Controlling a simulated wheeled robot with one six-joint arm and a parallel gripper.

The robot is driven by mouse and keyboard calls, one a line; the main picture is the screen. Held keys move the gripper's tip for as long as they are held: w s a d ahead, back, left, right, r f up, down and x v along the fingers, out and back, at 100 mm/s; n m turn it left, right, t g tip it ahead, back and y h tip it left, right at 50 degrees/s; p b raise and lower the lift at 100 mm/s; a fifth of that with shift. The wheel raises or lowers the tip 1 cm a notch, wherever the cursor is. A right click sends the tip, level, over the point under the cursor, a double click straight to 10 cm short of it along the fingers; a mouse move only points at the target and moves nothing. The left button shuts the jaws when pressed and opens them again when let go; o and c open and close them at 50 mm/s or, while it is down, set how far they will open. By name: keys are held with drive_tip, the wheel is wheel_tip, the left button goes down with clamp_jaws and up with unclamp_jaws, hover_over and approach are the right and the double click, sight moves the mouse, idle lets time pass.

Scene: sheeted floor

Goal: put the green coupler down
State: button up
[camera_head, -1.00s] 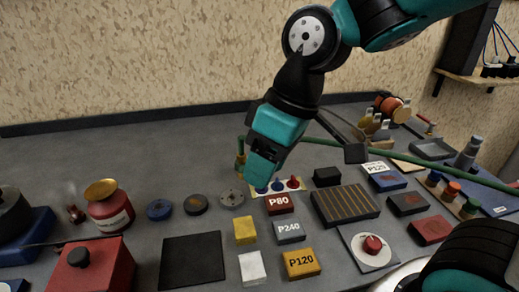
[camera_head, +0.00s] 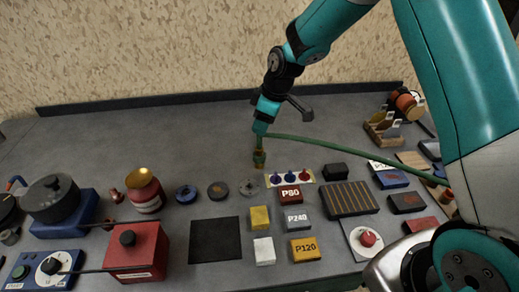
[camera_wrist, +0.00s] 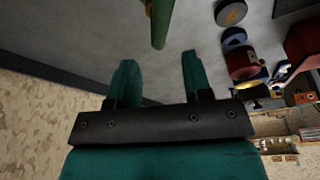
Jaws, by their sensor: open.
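The green coupler (camera_head: 259,158), with brass-coloured parts, looks upright on the grey worktop in the head view, behind the row of discs. A green hose (camera_head: 330,143) runs from its top to the right. My gripper (camera_head: 261,130) is just above the coupler, pointing down. In the wrist view my gripper (camera_wrist: 156,70) has its two fingers apart with nothing between them. A green rod-like piece (camera_wrist: 161,22) lies beyond the fingertips there; whether it is the coupler or the hose I cannot tell.
A blue ring (camera_head: 186,194), grey discs and a card with coloured pegs (camera_head: 290,177) lie in front. The worktop behind and left of the coupler is clear.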

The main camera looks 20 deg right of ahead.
sight(258, 147)
drive_tip(key=shift+x, duration=0.85)
drive_tip(key=shift+d+p+x, duration=0.15)
drive_tip(key=shift+p+x, duration=0.55)
drive_tip(key=shift+x, duration=0.65)
drive_tip(key=shift+d+p+x, duration=0.15)
drive_tip(key=shift+p+x, duration=0.5)
drive_tip(key=shift+x, duration=0.7)
drive_tip(key=shift+s, duration=0.15)
clamp_jaws()
